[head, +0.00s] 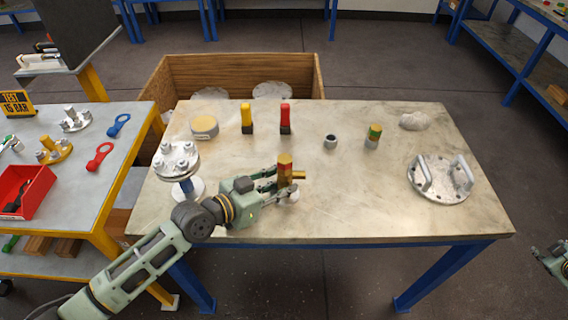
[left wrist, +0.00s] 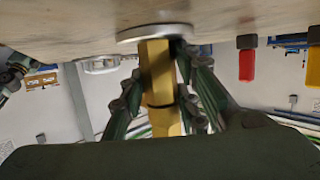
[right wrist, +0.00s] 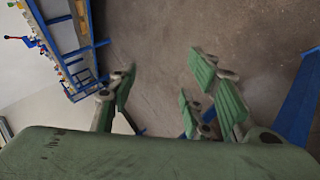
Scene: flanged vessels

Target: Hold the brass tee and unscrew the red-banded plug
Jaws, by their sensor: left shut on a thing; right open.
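The brass tee (head: 285,163) stands upright on the front middle of the pale table, with a short branch pointing right. My left gripper (head: 278,181) is shut on it from the left. In the left wrist view the brass body (left wrist: 157,70) sits between the fingers, against a round pale disc (left wrist: 155,32). A dark line runs around the brass there. My right gripper (right wrist: 162,85) is open and empty, over the floor. Part of it shows at the right edge of the head view (head: 555,258), off the table.
On the table (head: 330,210) stand a flanged vessel (head: 176,160), a yellow-and-black piece (head: 246,118), a red-and-black piece (head: 285,118), a small grey ring (head: 330,142), a green-banded fitting (head: 373,136) and a handled round cover (head: 440,178). The front right is clear.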

